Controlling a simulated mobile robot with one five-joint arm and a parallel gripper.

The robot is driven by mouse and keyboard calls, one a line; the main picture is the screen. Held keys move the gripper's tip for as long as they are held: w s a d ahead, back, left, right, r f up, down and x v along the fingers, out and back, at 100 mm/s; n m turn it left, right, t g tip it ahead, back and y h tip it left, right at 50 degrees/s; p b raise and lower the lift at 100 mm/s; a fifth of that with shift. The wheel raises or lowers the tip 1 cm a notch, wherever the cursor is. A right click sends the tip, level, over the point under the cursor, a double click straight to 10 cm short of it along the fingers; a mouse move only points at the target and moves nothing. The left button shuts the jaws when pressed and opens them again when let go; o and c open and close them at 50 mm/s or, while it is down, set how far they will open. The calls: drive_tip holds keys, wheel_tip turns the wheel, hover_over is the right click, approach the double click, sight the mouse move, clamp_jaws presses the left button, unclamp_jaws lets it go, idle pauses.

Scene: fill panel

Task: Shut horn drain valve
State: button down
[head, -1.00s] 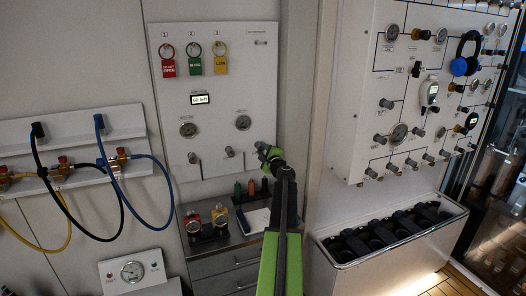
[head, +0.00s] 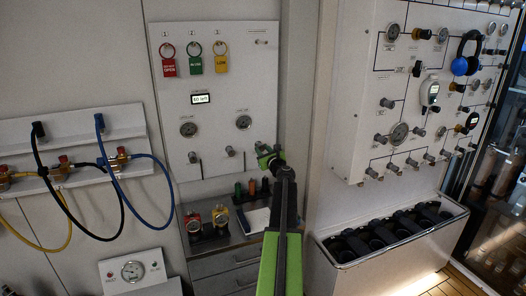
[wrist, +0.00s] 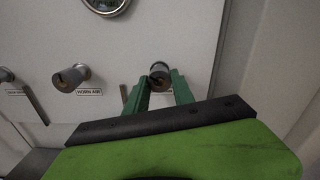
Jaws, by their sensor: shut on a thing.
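The valve knob (wrist: 158,70) is a short grey cylinder with a brass-coloured end, on the white panel at the upper middle of the wrist view. My gripper (wrist: 160,82) has its green fingers closed on either side of this knob. The label under it is hidden by my gripper, so its name cannot be read. A similar knob (wrist: 72,78) to the left has a label reading HORN AIR. In the head view my gripper (head: 267,154) is at the lower right of the white panel (head: 215,110) and covers the knob there.
Another knob (wrist: 6,74) is at the wrist view's left edge. A gauge (wrist: 106,4) sits above. Red, green and yellow tags (head: 194,65) hang on the panel. A drawer cabinet (head: 230,260) stands below. A larger gauge panel (head: 400,90) rises at right.

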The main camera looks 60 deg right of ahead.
drive_tip(key=m, duration=0.5)
drive_tip(key=shift+m, duration=0.3)
drive_tip(key=m, duration=0.5)
drive_tip(key=shift+a+m, duration=0.1)
drive_tip(key=shift+m, duration=0.5)
drive_tip(key=c, duration=1.1)
unclamp_jaws()
drive_tip(key=v, duration=1.7)
drive_tip(key=shift+s+a, duration=0.1)
drive_tip(key=shift+a, duration=0.1)
